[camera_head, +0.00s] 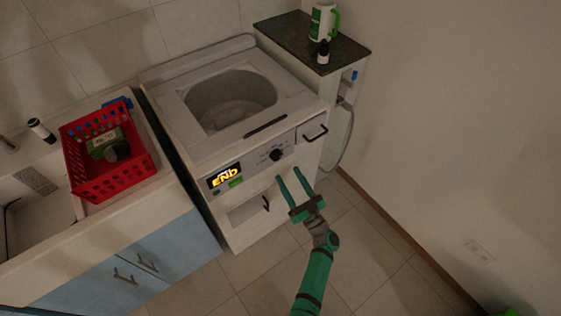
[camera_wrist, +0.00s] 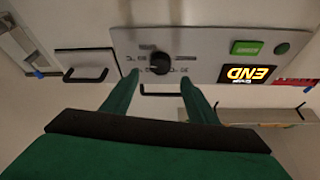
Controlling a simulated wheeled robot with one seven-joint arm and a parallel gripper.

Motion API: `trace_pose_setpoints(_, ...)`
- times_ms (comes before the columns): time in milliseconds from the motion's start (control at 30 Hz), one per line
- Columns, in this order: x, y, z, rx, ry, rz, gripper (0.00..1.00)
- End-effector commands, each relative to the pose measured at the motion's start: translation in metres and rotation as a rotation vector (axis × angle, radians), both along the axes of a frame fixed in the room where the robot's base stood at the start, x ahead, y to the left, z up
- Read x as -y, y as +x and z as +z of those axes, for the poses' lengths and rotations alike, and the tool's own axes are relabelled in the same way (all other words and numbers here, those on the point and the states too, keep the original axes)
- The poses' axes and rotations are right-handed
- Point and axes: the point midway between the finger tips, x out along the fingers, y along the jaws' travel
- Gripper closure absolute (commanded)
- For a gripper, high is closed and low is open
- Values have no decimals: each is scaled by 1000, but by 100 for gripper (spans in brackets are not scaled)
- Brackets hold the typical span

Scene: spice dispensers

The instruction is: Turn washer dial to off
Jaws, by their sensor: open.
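The white washer (camera_head: 186,150) stands in the middle of the head view, with its lid area open to a grey drum. Its black dial (camera_head: 277,155) is on the front panel, right of a display reading "END" (camera_head: 224,175). In the wrist view the dial (camera_wrist: 160,63) and the display (camera_wrist: 246,74) appear upside down. My green gripper (camera_head: 289,184) is open and empty in front of the panel, just below the dial in the head view. In the wrist view its two fingers (camera_wrist: 156,92) are spread on either side of the dial's position, apart from it. The dial's pointer is too small to read.
A black drawer handle (camera_head: 315,132) is right of the dial, and another dark handle (camera_head: 266,203) is below the panel. A red basket (camera_head: 106,187) sits on the counter at left. A dark-topped cabinet (camera_head: 348,50) holds a mug and bottle.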

Motion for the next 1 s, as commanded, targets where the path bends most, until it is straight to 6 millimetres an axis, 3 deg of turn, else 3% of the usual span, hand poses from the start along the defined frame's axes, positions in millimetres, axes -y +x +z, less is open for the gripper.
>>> trace_pose_setpoints(200,-20,31,15,2,-1,1,47)
trace_pose_setpoints(400,-32,50,24,2,0,2,47)
trace_pose_setpoints(833,-35,57,27,0,1,-2,47)
trace_pose_setpoints(1000,-35,57,27,0,1,-2,85)
